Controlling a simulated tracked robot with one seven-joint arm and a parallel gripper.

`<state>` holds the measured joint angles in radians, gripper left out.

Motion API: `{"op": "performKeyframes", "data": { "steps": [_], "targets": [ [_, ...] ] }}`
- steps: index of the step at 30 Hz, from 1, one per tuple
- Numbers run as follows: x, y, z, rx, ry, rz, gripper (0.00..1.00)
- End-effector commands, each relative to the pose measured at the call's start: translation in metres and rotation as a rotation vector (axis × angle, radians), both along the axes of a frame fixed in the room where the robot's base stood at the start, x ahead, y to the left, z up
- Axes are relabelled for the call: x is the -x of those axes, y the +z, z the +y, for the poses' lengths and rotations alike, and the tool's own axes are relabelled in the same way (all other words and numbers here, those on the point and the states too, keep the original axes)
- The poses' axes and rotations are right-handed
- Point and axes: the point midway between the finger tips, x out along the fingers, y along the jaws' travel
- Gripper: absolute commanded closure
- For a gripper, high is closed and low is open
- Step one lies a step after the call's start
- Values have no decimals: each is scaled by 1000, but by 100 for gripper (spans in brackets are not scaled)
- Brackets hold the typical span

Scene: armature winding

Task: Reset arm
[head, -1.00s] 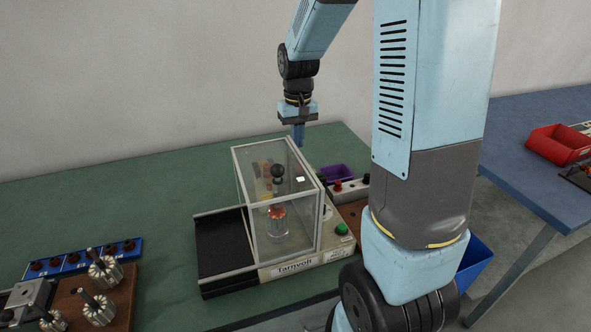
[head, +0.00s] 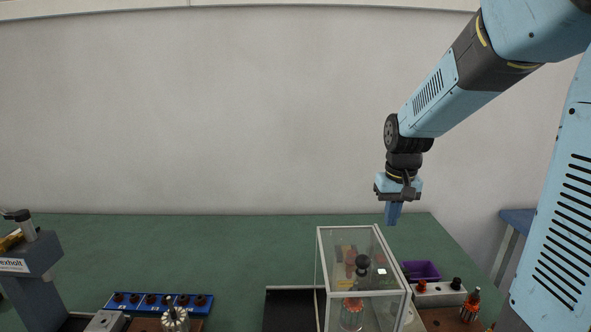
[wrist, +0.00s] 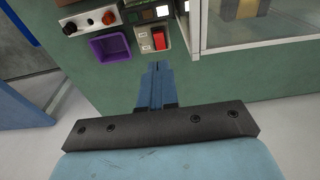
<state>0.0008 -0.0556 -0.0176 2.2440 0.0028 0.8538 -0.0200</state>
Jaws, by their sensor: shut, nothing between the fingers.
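My gripper (head: 393,214) hangs pointing down from my light-blue arm, in the air above the right part of the green bench (head: 240,232). Its blue fingers are together with nothing between them. In the wrist view the shut fingers (wrist: 156,85) point toward the bench's edge side, near a grey box with a red rocker switch (wrist: 158,40). The gripper is apart from everything on the bench.
A clear-walled machine enclosure (head: 319,262) stands below and left of my gripper. Close by are a purple bin (head: 423,269) and a control box with knobs (head: 440,292). A blue rack (head: 160,303) and a grey press (head: 30,262) are at left. Open bench lies behind.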

Motion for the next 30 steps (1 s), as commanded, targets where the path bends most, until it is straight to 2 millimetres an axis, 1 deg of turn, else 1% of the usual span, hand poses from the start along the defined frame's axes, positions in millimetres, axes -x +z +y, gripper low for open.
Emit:
{"op": "performKeyframes", "data": {
  "steps": [1,6,15,24,27,30],
  "targets": [
    [10,11,1,0,0,-24,100],
    [40,38,2,-1,1,-89,100],
    [96,75,5,0,1,-205,100],
    [153,96,6,0,1,-318,100],
    [168,99,7,1,0,-349,100],
    [180,101,7,1,-1,-373,100]
  ]
}}
